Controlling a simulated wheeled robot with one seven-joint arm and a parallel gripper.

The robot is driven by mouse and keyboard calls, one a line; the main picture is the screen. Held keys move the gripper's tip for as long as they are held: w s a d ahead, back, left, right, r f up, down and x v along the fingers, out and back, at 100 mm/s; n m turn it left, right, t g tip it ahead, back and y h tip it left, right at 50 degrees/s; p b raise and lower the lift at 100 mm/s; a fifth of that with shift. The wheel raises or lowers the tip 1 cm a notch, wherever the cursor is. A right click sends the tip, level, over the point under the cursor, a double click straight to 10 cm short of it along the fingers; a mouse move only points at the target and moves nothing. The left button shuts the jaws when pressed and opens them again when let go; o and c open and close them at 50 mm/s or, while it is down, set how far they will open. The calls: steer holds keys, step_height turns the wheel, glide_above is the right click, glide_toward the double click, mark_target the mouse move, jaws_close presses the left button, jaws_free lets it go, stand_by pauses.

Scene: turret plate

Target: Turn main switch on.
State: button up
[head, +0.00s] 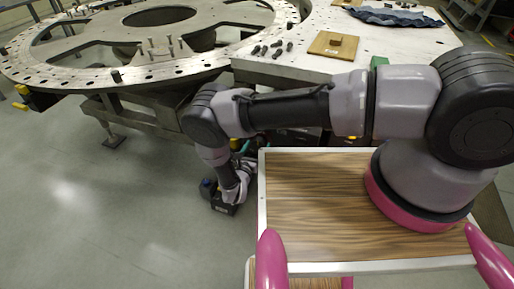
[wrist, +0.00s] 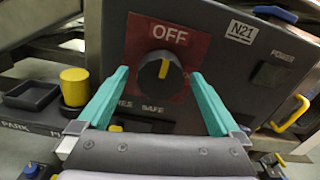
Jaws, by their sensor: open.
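The main switch is a round black knob (wrist: 158,84) with a yellow pointer line, on a red plate (wrist: 195,50) marked OFF, in the wrist view. The pointer stands nearly upright, towards the OFF lettering. My gripper (wrist: 160,76) is open, with one teal finger to the left of the knob and one to the right. A gap shows on each side, and nothing is held. In the head view my arm reaches down beside the wood-topped cart, below the turret plate; the switch cannot be made out there.
Left of the switch are a yellow cylinder (wrist: 75,86) and a black open box (wrist: 32,95). A yellow handle (wrist: 290,114) sticks out on the right. The large turret plate (head: 110,78) and a worktable (head: 350,45) with bolts stand above. Floor at left is clear.

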steer(key=c, duration=1.3)
steer(key=shift+c, duration=0.2)
steer(key=shift+m, duration=0.3)
steer(key=m, duration=0.3)
steer(key=shift+m, duration=0.3)
steer(key=m, duration=0.4)
steer(key=shift+m, duration=0.3)
steer(key=m, duration=0.4)
steer(key=shift+m, duration=2.4)
